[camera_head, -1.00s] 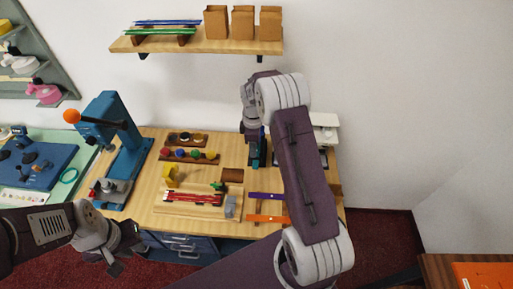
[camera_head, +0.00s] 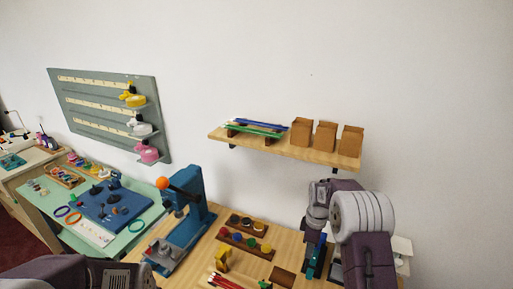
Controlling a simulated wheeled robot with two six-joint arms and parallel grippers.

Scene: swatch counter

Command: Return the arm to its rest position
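My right arm comes in at the lower right, and its gripper (camera_head: 315,262) points down over the right part of the wooden counter (camera_head: 232,233). Dark and blue-teal parts show at its fingers, but the gap between them is too small to make out. My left arm (camera_head: 75,272) lies along the bottom left edge. Its gripper end is mostly cut off by the frame's bottom, in front of the blue press.
A blue press (camera_head: 190,235) with an orange knob stands left of a rack of coloured knobs (camera_head: 245,243). A wall shelf (camera_head: 285,148) with brown bags (camera_head: 326,136) hangs above. A green pegboard (camera_head: 110,110) is at left. A blue board (camera_head: 108,205) lies on a green mat.

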